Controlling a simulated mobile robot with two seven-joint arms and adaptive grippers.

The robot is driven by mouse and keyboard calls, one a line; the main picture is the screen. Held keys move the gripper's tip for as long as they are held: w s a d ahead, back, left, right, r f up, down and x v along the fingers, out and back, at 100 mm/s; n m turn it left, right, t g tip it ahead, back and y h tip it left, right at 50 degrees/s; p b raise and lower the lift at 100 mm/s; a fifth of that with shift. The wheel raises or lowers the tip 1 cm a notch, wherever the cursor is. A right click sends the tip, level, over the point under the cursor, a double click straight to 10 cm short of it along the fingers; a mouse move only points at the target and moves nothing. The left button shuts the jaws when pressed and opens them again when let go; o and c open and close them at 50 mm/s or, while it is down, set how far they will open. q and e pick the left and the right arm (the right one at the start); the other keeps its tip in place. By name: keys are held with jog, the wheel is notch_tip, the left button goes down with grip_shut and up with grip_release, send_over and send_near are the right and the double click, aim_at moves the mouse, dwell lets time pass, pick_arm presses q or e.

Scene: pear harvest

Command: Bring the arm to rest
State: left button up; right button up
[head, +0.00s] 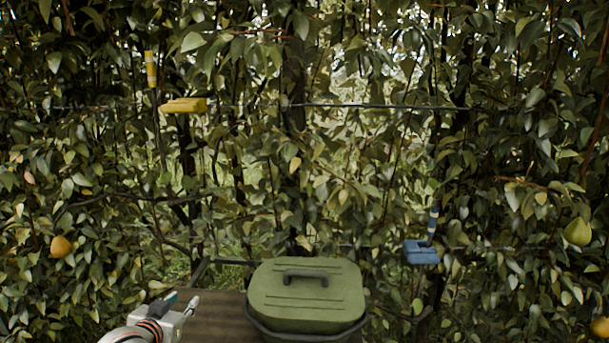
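My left arm comes in at the bottom left, and its gripper (182,300) points up and away at the left end of a brown wooden surface (216,318). Its two fingers show apart, with nothing visible between them. It is left of the green lidded box (310,289) and apart from it. My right gripper is not in view.
The lidded box has a dark handle (306,277). A leafy hedge with wires fills the back. An orange-yellow pear (61,246) hangs left, and a green pear (577,232) hangs right. A yellow block (184,105) and a blue block (421,252) hang among the leaves.

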pick_arm(q)
jog(key=s+d+f+g, duration=0.1)
jog(key=s+d+f, duration=0.2)
jog(key=s+f, duration=0.5)
jog(key=s+d+f+m+g+h, duration=0.1)
jog(key=s+d+f, duration=0.2)
jog(key=s+f, duration=0.6)
jog(key=s+d+f+m+g+h, duration=0.1)
jog(key=s+d+f, duration=0.2)
jog(key=s+f, duration=0.5)
jog(key=s, duration=0.8)
jog(key=shift+f, duration=0.25)
